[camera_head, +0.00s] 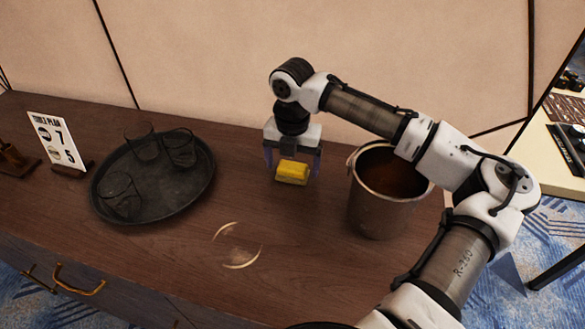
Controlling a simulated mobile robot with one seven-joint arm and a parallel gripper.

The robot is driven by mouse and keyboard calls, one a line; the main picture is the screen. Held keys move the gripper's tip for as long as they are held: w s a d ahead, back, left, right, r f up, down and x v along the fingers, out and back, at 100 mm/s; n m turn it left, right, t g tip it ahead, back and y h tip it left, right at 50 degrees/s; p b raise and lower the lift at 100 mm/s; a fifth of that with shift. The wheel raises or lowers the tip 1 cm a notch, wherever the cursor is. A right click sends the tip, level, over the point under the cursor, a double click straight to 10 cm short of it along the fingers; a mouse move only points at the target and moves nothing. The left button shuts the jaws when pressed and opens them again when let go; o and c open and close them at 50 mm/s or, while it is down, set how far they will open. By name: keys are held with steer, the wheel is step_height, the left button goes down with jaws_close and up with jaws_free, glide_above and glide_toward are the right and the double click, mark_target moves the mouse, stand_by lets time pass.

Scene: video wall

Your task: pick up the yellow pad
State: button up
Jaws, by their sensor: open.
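The yellow pad (292,172) lies on the brown wooden cabinet top (170,255), near its middle. My gripper (292,165) points down over the pad with its fingers open. One finger shows on each side of the pad, with a gap visible to the left finger. Whether either finger touches the pad is too small to tell. The gripper's body hides the area just behind the pad.
A metal bucket (378,215) stands close right of my gripper, under my arm. A dark round tray (185,205) with several glasses is at left, beside a table-plan sign (57,142). A pale ring mark (237,245) lies on the bare front wood.

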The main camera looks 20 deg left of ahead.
mark_target(293, 166)
steer(key=shift+f, duration=0.3)
steer(key=c, duration=1.1)
steer(key=shift+o, duration=0.2)
steer(key=shift+r, duration=0.1)
step_height(293, 166, up, 20)
steer(key=b, duration=0.1)
